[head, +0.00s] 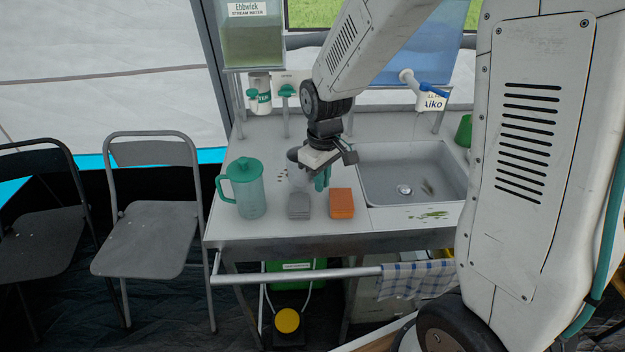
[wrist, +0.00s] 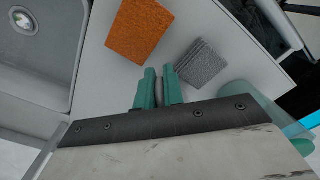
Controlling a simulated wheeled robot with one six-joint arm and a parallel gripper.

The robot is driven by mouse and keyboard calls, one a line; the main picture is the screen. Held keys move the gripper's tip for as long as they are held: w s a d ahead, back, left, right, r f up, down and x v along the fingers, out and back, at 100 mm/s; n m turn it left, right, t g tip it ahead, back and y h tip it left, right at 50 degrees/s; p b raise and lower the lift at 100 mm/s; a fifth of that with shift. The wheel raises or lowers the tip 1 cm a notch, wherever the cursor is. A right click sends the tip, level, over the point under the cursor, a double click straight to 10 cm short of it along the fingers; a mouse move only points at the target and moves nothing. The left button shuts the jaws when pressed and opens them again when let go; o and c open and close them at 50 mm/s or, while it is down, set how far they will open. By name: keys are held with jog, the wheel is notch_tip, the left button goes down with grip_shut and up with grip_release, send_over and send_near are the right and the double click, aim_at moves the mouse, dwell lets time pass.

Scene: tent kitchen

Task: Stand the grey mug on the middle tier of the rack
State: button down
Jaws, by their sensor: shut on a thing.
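The grey mug (head: 296,172) is on or just above the counter in the head view, partly hidden behind my gripper (head: 322,182). My gripper's teal fingers point down at its right side. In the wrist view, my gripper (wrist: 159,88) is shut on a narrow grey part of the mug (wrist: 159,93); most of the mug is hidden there. I cannot tell whether the mug's base touches the counter. No tiered rack can be made out in either view.
A teal lidded jug (head: 246,190), a grey cloth stack (head: 299,206) and an orange sponge block (head: 341,204) stand close by. The sink (head: 405,178) lies to the right, with a green cup (head: 464,130) beyond. Water tanks (head: 252,40) with taps stand behind; folding chairs (head: 150,230) are left.

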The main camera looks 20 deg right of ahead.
aim_at(320, 200)
jog(key=shift+w, duration=0.3)
jog(key=shift+f, duration=0.2)
jog(key=shift+a+f, duration=0.15)
jog(key=shift+f, duration=1.45)
jog(key=shift+f, duration=0.1)
jog(key=c, duration=1.8)
grip_release()
